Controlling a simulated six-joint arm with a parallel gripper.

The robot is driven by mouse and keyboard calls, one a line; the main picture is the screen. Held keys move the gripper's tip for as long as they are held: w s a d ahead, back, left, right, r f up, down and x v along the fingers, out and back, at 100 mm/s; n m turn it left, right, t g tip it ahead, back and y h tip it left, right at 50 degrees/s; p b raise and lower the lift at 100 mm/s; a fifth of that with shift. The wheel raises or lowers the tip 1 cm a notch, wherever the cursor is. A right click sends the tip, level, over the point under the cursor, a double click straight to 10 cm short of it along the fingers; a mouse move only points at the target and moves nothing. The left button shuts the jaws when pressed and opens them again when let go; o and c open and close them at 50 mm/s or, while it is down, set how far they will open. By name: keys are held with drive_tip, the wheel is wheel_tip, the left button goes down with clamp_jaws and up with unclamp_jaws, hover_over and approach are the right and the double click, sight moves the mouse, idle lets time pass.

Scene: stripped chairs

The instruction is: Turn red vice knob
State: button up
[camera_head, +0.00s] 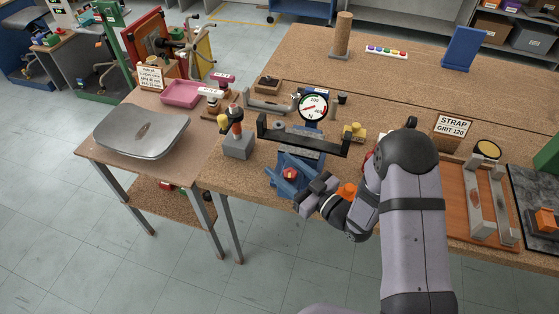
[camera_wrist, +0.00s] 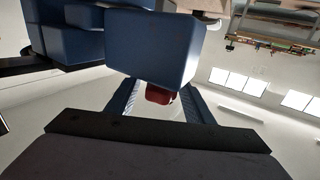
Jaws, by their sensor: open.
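The blue vice (camera_head: 297,165) is mounted at the front edge of the cork-coloured workbench, with dark jaws on top. Its red knob (camera_head: 289,173) faces the front, low on the vice, between blue bars. My gripper (camera_head: 302,193) is open and empty just in front of and below the knob, slightly to its right. In the wrist view the red knob (camera_wrist: 159,95) shows partly, below a blue block of the vice (camera_wrist: 155,45) and between my two fingers. Whether the fingers touch it I cannot tell.
A round gauge (camera_head: 313,107) stands behind the vice. A grey block with upright tool handles (camera_head: 238,146) is to its left. A lower table with a metal seat shell (camera_head: 143,131) stands at left. An orange tray (camera_head: 468,205) lies to the right of my arm. Open floor lies in front.

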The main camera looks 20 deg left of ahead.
drive_tip(key=shift+x, duration=0.85)
drive_tip(key=c, duration=1)
drive_tip(key=shift+c, duration=0.2)
drive_tip(key=shift+f+n+g, duration=0.1)
drive_tip(key=shift+n+g, duration=0.3)
drive_tip(key=shift+g, duration=0.1)
drive_tip(key=shift+s+a+n+g+y+b, duration=0.1)
drive_tip(key=shift+s+n+g+y+b, duration=0.3)
drive_tip(key=shift+n+g+b, duration=1.1)
drive_tip(key=shift+s+n+g+y+b, duration=0.25)
drive_tip(key=shift+s+n+g+b, duration=0.45)
drive_tip(key=shift+g, duration=1.45)
drive_tip(key=shift+s+a+n+g+y+b, duration=0.1)
drive_tip(key=shift+s+n+g+y+b, duration=0.2)
drive_tip(key=shift+n+g+b, duration=1.3)
